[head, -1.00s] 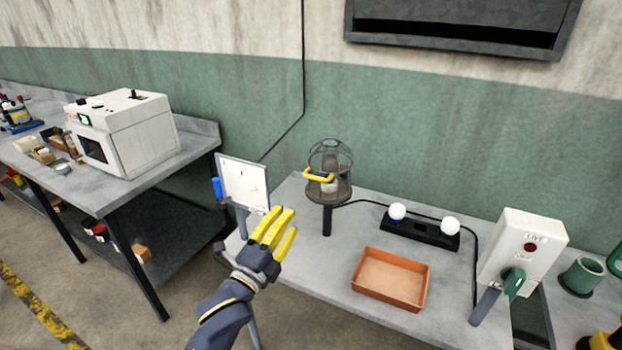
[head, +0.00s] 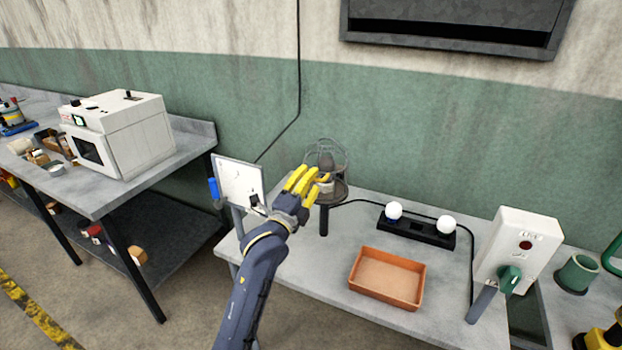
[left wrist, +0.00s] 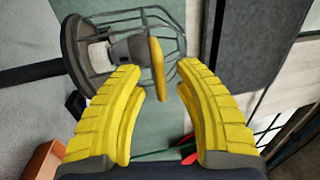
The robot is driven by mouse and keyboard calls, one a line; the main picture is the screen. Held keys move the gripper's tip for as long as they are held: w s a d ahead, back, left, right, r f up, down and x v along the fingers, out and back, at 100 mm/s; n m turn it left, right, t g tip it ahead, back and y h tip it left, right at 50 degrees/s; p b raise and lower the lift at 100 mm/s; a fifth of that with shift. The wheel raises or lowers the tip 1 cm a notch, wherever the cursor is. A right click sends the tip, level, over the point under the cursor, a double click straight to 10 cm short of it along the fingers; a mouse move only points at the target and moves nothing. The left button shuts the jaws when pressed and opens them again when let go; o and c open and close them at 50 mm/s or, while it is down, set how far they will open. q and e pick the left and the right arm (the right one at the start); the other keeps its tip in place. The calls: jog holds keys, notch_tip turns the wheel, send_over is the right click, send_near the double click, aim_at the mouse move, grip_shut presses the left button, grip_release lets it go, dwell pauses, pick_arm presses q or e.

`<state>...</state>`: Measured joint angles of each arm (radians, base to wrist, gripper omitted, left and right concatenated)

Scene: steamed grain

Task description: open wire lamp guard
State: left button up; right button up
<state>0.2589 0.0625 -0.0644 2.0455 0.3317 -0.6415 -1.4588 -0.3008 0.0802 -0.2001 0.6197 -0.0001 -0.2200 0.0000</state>
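The wire lamp guard (head: 326,152) is a grey cage over a lamp on a round dark base (head: 340,192), held up by a post on the right bench. Its yellow handle (head: 325,181) faces my left gripper (head: 312,184). In the left wrist view, my left gripper (left wrist: 168,92) is open, with its two yellow fingers apart. The handle (left wrist: 157,68) shows just beyond the fingertips, nearer the left finger. I cannot tell whether they touch. The cage (left wrist: 130,25) and base ring (left wrist: 72,52) show behind it. My right gripper does not show.
A tilted white panel (head: 238,180) stands close left of my left forearm. An orange tray (head: 388,278), a black holder (head: 415,230) with two white bulbs, and a switch box (head: 520,250) stand on the right bench. A white oven (head: 120,135) is at left.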

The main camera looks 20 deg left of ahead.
pick_arm(q)
jog(key=shift+w+d+r, duration=0.1)
jog(key=shift+w, duration=0.4)
jog(key=shift+c, duration=0.4)
grip_shut()
